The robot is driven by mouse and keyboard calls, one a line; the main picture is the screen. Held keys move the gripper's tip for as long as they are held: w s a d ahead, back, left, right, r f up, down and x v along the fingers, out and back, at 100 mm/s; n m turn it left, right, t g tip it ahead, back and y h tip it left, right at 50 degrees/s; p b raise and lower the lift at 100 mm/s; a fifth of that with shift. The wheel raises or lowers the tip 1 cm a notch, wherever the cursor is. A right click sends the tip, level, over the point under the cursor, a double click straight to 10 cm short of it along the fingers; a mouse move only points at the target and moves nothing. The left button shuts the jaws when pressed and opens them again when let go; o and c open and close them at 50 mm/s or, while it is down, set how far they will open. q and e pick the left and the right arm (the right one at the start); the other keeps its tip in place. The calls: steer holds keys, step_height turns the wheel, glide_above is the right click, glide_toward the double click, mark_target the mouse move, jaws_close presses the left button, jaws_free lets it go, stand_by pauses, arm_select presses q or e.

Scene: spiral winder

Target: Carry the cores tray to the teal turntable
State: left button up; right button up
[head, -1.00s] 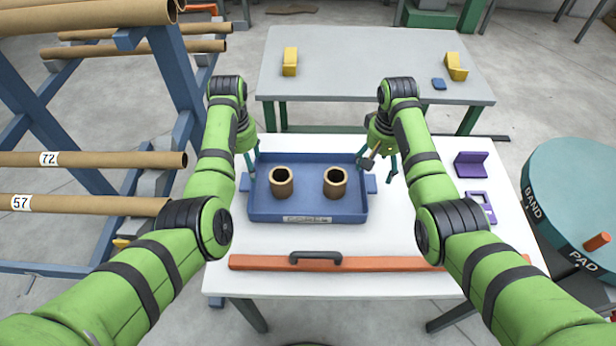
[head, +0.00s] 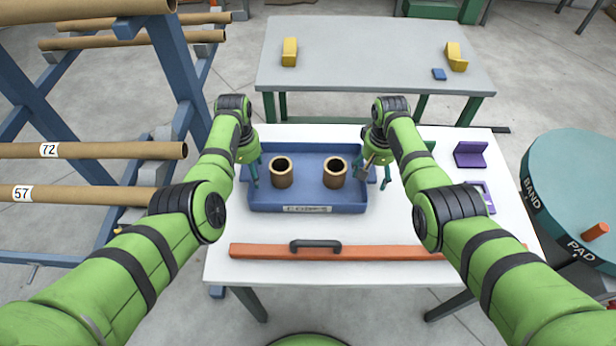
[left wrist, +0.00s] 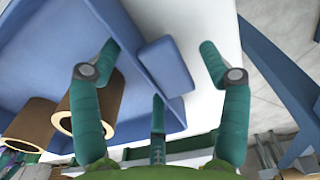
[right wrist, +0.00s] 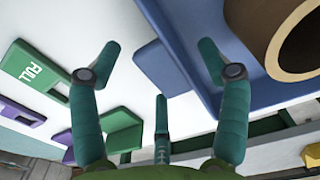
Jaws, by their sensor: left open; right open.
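The blue cores tray (head: 308,206) lies on the white table with two brown cores, a left one (head: 282,173) and a right one (head: 335,173), standing upright in it. My left gripper (head: 252,178) is open at the tray's left end; in the left wrist view the left tab (left wrist: 165,67) lies between its spread fingers. My right gripper (head: 377,176) is open at the right end; in the right wrist view the right tab (right wrist: 161,68) lies between its fingers. I cannot tell whether any finger touches the tray. The teal turntable (head: 572,180), marked BAND and PAD, stands at the far right.
An orange bar with a black handle (head: 315,246) lies along the table's front. Purple parts (head: 470,155) lie at the table's right. A grey table (head: 370,55) stands behind. A rack of long tubes (head: 90,150) stands left. Floor shows between table and turntable.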

arm_select(q)
jaws_close()
arm_select(e)
jaws_close()
arm_select(q)
steer(key=shift+r, duration=0.1)
arm_select(e)
steer(key=shift+r, duration=0.15)
